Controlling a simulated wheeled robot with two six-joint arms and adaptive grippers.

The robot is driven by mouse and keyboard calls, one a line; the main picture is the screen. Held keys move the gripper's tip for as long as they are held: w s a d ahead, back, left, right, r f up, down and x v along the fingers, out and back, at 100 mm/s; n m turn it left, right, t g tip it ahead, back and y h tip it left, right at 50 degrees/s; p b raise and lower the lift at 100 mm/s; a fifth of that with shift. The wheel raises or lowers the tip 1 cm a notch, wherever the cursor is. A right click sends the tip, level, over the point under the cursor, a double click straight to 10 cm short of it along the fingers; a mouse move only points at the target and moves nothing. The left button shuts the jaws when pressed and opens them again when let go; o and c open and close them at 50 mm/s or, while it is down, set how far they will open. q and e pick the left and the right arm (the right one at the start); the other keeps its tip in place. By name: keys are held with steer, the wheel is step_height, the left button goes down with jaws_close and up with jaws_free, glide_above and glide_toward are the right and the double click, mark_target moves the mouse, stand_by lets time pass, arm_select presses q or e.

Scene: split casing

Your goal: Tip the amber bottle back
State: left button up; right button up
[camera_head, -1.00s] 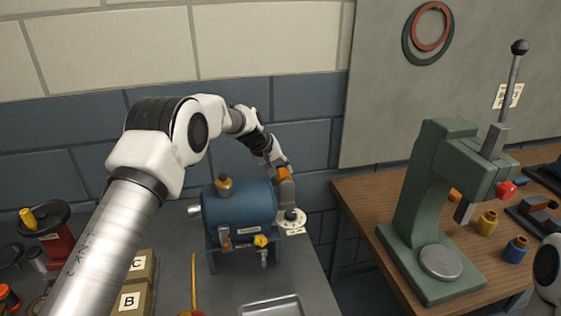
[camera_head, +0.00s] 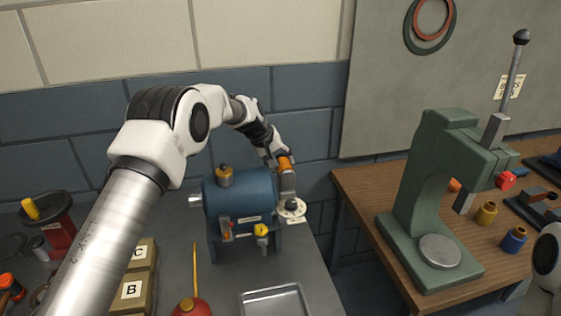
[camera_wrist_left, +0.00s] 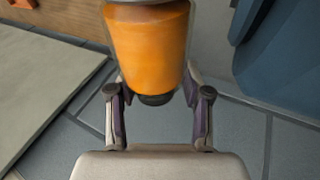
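The amber bottle (camera_head: 285,163) shows as a small orange cylinder at the right end of the blue casing (camera_head: 240,203), just above a grey holder (camera_head: 288,182). My left gripper (camera_head: 277,158) is at the bottle, coming from behind and above. In the left wrist view the bottle (camera_wrist_left: 150,45) fills the top middle, with a dark end below it. The fingers of my left gripper (camera_wrist_left: 153,92) stand close on both its sides and appear shut on it. Its exact tilt is hard to tell. My right gripper is out of view.
A round white dial plate (camera_head: 292,209) sits below the holder. A metal tray (camera_head: 275,302), a red oil can (camera_head: 191,307) and labelled boxes (camera_head: 133,290) stand in front. A green press (camera_head: 430,200) stands on the wooden bench at right. The brick wall is close behind.

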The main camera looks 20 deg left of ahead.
arm_select(q)
steer(key=v, duration=1.2)
